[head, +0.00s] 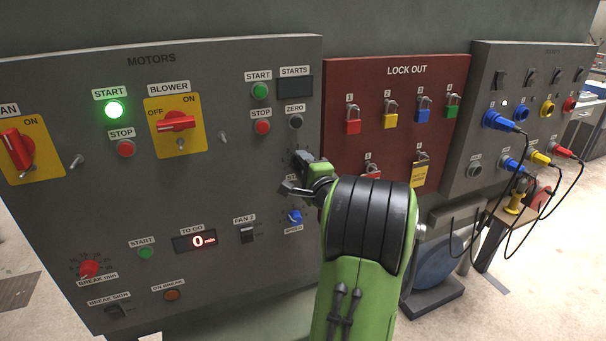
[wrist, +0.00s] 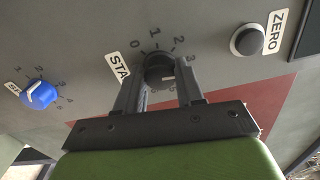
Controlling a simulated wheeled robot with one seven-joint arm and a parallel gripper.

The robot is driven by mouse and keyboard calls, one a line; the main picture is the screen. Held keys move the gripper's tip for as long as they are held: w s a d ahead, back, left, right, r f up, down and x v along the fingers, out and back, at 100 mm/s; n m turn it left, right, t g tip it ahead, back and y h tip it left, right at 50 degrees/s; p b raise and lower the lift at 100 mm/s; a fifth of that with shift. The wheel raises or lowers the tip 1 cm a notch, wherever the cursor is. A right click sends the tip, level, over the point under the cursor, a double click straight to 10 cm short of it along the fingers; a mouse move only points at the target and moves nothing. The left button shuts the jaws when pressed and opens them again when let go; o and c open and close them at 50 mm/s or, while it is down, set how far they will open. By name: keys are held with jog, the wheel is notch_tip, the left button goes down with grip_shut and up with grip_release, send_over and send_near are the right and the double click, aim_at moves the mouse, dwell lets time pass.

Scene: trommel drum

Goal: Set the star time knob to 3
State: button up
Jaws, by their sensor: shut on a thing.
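The star time knob (wrist: 160,75) is a round dark knob with a light pointer line, on the grey panel in the wrist view. Numbers 0, 1, 2 and 3 run around it. The line lies across the knob, with one end toward the right near the 3 side; its exact reading is unclear. My gripper (wrist: 160,90) is shut on the knob, one finger on each side. The label beside it is partly covered by a finger. In the head view my gripper (head: 303,174) is at the panel's right side and hides the knob.
A blue speed knob (wrist: 38,95) sits left of my gripper in the wrist view. A dark ZERO button (wrist: 247,40) is at the right. The red lock out board (head: 390,140) with padlocks stands just right of the motors panel (head: 180,210) in the head view.

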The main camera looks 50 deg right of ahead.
jog(key=shift+n+b, duration=0.4)
jog(key=shift+n, duration=0.2)
jog(key=o, duration=1)
jog(key=shift+o, duration=0.2)
jog(key=b+v, duration=0.3)
jog(key=v, duration=1.2)
jog(key=shift+s+a, duration=0.2)
jog(key=shift+s, duration=0.1)
jog(key=shift+f, duration=0.1)
